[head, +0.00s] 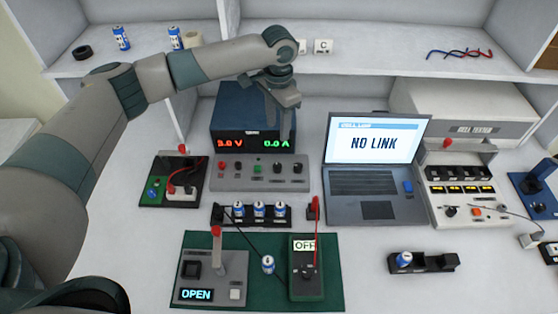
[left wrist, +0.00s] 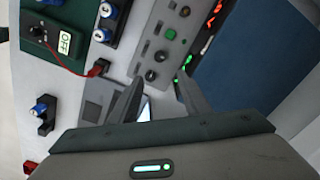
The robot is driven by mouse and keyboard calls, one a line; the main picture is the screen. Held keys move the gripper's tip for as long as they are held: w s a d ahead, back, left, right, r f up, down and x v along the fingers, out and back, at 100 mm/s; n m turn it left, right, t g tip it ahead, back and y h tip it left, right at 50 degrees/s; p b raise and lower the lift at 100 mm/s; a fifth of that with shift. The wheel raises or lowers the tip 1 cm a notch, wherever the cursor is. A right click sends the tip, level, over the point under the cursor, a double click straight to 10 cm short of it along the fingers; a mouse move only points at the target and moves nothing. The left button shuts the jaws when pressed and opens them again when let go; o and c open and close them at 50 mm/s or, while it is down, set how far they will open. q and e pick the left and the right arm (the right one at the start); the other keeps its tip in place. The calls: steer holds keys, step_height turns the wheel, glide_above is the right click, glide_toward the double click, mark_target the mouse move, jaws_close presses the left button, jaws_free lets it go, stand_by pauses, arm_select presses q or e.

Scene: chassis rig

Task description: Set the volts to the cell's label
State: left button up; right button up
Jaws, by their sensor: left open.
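The power supply (head: 228,118) is a dark blue box at the back of the bench, with a red display reading about 3.0 V and a green one reading 0.0 A. Its grey control panel (head: 232,181) carries a red button, a green button and dark knobs (head: 297,168). My left gripper (head: 286,132) hangs open and empty above the panel's right part; in the left wrist view the two fingers (left wrist: 160,78) are spread near the knobs (left wrist: 150,75). Blue-and-white cells (head: 259,209) stand in a black rack; their labels are too small to read. My right gripper is out of view.
A laptop (head: 376,185) reading NO LINK stands right of the panel. A green mat (head: 225,243) in front holds a lever box reading OPEN (head: 196,295), a loose cell (head: 268,266) and a meter reading OFF (head: 306,285). Another cell (head: 404,259) sits in a black holder.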

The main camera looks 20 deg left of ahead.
mark_target(277, 165)
arm_select(q)
steer(key=shift+s+r, duration=0.1)
steer(key=shift+s, duration=0.05)
step_height(277, 165, down, 18)
steer(key=p, duration=0.4)
steer(key=shift+a+r+p, duration=0.15)
steer(key=shift+r+p, duration=0.1)
steer(key=shift+p, duration=0.05)
steer(key=shift+c, duration=0.3)
steer(key=c, duration=1)
